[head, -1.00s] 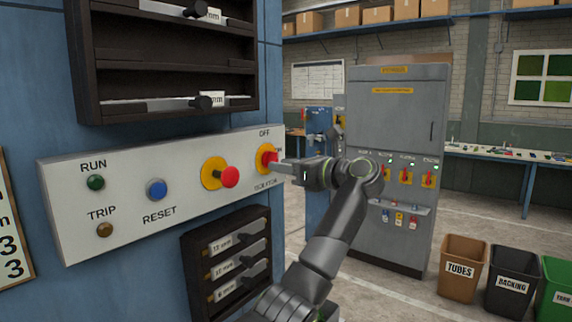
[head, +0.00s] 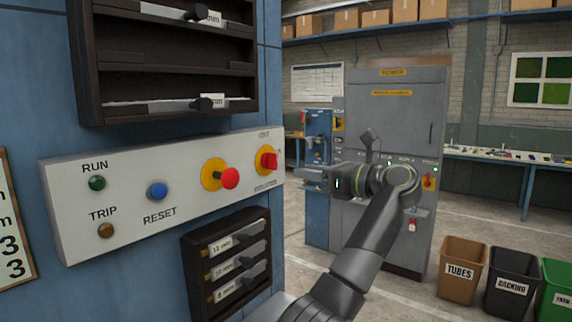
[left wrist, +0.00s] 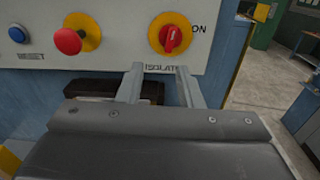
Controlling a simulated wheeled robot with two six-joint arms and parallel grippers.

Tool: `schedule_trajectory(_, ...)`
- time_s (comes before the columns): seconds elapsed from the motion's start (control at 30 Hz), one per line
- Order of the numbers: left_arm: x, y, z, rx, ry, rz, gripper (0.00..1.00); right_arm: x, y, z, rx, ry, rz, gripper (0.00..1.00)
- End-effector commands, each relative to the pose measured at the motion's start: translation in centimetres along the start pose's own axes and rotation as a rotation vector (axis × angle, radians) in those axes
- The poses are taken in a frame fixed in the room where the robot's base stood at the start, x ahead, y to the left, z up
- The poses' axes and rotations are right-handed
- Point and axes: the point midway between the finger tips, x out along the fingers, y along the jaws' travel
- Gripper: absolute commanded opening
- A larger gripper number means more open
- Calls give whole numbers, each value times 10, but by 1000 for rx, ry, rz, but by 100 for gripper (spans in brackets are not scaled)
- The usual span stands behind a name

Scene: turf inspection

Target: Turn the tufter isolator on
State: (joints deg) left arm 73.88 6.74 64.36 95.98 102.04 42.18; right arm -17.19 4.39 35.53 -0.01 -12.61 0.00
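The isolator (head: 266,160) is a red rotary handle on a yellow disc at the right end of the white control panel (head: 120,200). In the left wrist view the isolator (left wrist: 171,38) has its red handle close to upright, with a white mark on it; the word ON is to its right. My left gripper (head: 303,171) is off the panel, to the right of the isolator in the head view. In the left wrist view the gripper (left wrist: 160,70) is open and empty, its two fingers apart and just below the isolator. My right gripper is not in view.
A red mushroom button (head: 229,178) on yellow is left of the isolator. Blue RESET (head: 157,190), green RUN (head: 97,183) and amber TRIP (head: 106,230) sit further left. Dark racks (head: 225,262) are above and below the panel. A grey cabinet (head: 400,125) stands behind my arm.

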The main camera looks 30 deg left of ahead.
Motion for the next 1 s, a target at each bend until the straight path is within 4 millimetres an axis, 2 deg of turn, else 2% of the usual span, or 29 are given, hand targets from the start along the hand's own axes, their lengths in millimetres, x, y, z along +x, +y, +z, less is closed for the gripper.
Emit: schedule_trajectory(1.0, -73, 0, -1, 5, -2, 1, 33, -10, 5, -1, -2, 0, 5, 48)
